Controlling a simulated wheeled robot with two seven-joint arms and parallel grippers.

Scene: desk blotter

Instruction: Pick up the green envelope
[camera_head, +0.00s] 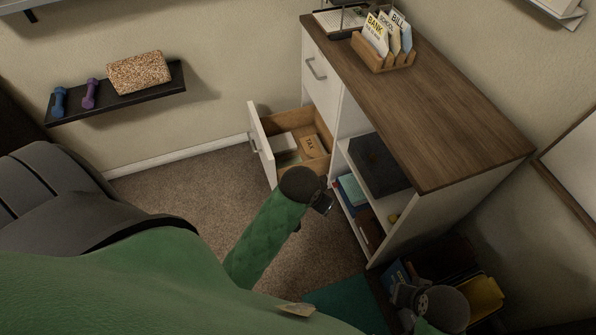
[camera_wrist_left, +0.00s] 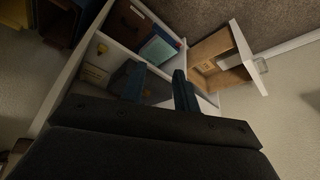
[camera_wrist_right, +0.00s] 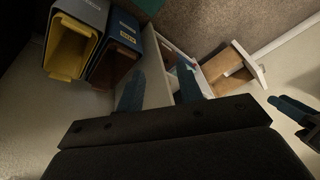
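A wooden letter holder (camera_head: 385,62) stands on the cabinet top with several envelopes in it. Between the ones marked BANK and BILL is a pale envelope (camera_head: 386,41) that looks slightly greenish; I cannot tell its colour surely.
The drawer (camera_head: 262,145) is pulled out and holds a white box and a brown TAX envelope (camera_head: 310,145). Below the top are open shelves with a dark box (camera_head: 378,163) and blue folders. Bins with a yellow one (camera_head: 484,298) stand at right. A wall shelf (camera_head: 120,95) holds dumbbells.

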